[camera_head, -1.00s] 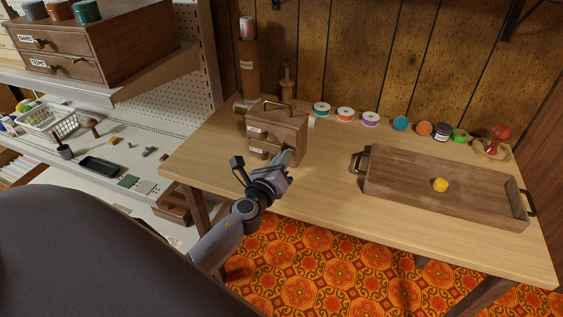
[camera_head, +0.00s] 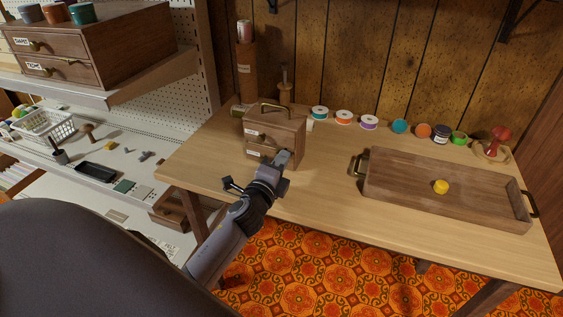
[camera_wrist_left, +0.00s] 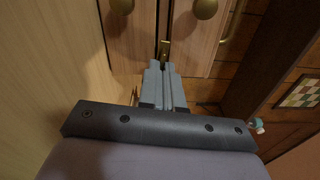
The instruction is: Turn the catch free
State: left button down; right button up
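The small wooden chest (camera_head: 283,126) with two labelled drawers and a brass top handle stands on the table's left part. In the left wrist view its drawer fronts (camera_wrist_left: 190,50) show two round brass knobs, with a narrow brass catch (camera_wrist_left: 165,48) near the seam between them. My left gripper (camera_head: 284,158) is at the chest's lower front. In the left wrist view its fingers (camera_wrist_left: 161,66) are close together, with the catch's end between the tips. The fingers hide part of the catch. My right gripper is not in view.
A wooden tray (camera_head: 400,195) with a yellow object (camera_head: 440,187) lies on the right of the table. Thread spools (camera_head: 344,117) line the back, near a red pincushion-like piece (camera_head: 500,136). The table (camera_head: 325,185) between chest and tray is clear.

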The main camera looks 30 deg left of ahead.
pick_arm(q)
jog(key=shift+n, duration=0.7)
jog(key=shift+r, duration=0.1)
jog(key=c, duration=1.3)
grip_release()
jog(key=shift+s+d, duration=0.25)
jog(key=shift+s, duration=0.95)
jog(key=shift+s+d, duration=0.2)
jog(key=shift+s, duration=0.95)
jog(key=shift+s+d, duration=0.25)
jog(key=shift+s, duration=0.95)
jog(key=shift+s, duration=0.1)
